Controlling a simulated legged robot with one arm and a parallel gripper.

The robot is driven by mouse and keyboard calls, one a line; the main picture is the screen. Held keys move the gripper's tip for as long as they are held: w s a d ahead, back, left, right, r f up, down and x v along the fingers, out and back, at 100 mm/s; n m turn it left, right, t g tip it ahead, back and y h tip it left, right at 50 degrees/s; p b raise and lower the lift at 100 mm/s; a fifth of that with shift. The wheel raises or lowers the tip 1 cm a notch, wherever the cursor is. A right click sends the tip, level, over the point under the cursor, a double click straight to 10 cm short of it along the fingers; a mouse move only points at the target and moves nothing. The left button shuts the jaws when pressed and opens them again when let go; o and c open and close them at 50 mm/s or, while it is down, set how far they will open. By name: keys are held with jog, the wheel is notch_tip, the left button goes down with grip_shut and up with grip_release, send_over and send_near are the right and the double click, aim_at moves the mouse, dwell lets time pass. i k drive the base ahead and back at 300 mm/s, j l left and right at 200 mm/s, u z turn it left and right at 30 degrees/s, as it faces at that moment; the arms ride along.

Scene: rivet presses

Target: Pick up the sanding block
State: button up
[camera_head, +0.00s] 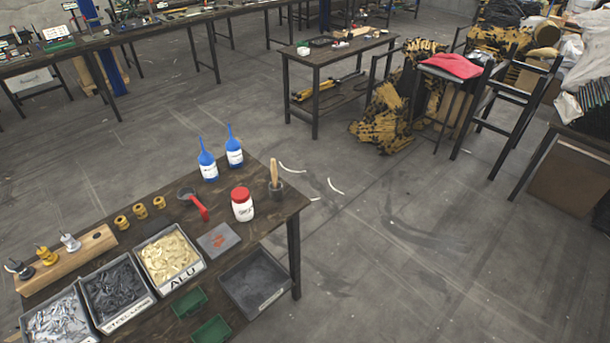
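No object on the near table (284,213) is clearly a sanding block. A flat grey square with red marks (218,239) lies near the table's right side, between the bin labelled ALU and the white jar; I cannot tell whether it is the sanding block. A small dark flat patch (150,229) lies behind the bins and is too unclear to name. My gripper is not in view.
On the near table stand open bins (171,257), a white jar with red lid (242,204), blue bottles (207,168), a red-handled tool (198,205) and a wooden rack (70,260). A grey bin (254,281) is at the front right.

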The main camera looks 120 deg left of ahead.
aim_at(160, 224)
jog(key=u, duration=5.05)
